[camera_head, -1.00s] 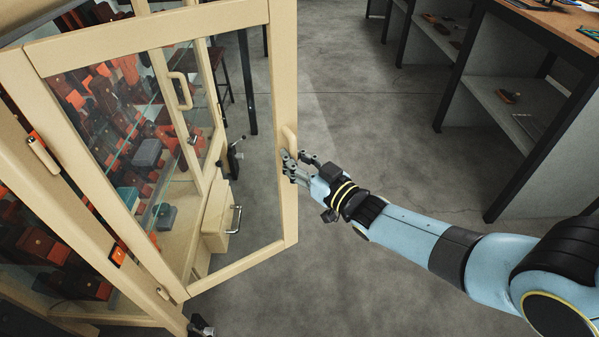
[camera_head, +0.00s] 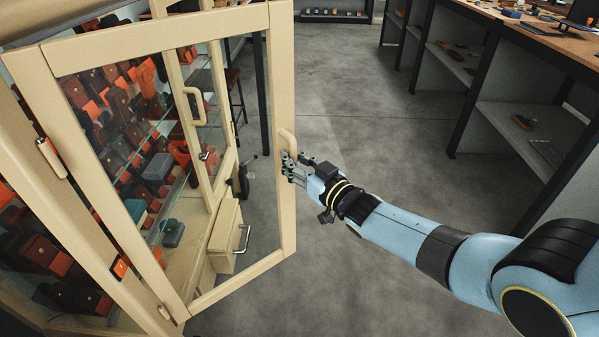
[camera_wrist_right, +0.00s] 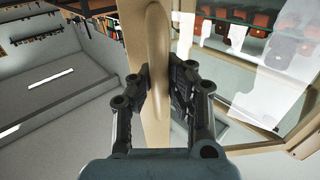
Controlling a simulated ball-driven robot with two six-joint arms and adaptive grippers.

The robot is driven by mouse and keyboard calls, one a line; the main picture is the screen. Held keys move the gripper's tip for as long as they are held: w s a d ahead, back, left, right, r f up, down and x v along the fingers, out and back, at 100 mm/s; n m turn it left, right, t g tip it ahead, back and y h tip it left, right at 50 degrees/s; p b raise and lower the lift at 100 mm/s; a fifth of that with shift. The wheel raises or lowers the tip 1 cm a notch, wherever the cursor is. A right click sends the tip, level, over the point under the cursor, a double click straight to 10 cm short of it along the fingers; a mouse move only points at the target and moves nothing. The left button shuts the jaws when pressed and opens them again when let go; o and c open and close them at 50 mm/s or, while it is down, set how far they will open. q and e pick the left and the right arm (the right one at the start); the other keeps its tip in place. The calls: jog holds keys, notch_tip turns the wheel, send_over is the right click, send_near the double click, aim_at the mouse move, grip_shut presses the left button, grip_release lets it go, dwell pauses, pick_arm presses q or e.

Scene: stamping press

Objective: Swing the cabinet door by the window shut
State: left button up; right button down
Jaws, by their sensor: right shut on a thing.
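The cabinet door (camera_head: 284,215) is a cream frame with a glass pane, and it stands open in the head view. My right gripper (camera_head: 288,168) is at the door's outer edge, shut on the door handle (camera_head: 287,141). In the right wrist view the handle (camera_wrist_right: 157,45) rises between the two dark fingers of the gripper (camera_wrist_right: 165,92). The cabinet (camera_head: 75,240) is at the left, its hinges on the left post. My left gripper is in neither view. No window shows clearly.
Shelves inside hold several dark and orange boxes (camera_head: 157,168). A workbench (camera_head: 545,38) stands at the right. The floor between is clear.

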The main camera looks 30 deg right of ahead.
aim_at(283, 148)
jog(key=w+b, duration=0.2)
jog(key=w, duration=0.2)
jog(key=shift+w, duration=0.55)
jog(key=w+a+b, duration=0.2)
jog(key=w+b, duration=0.5)
jog(key=w, duration=0.2)
jog(key=shift+a, duration=0.35)
jog(key=shift+w, duration=0.15)
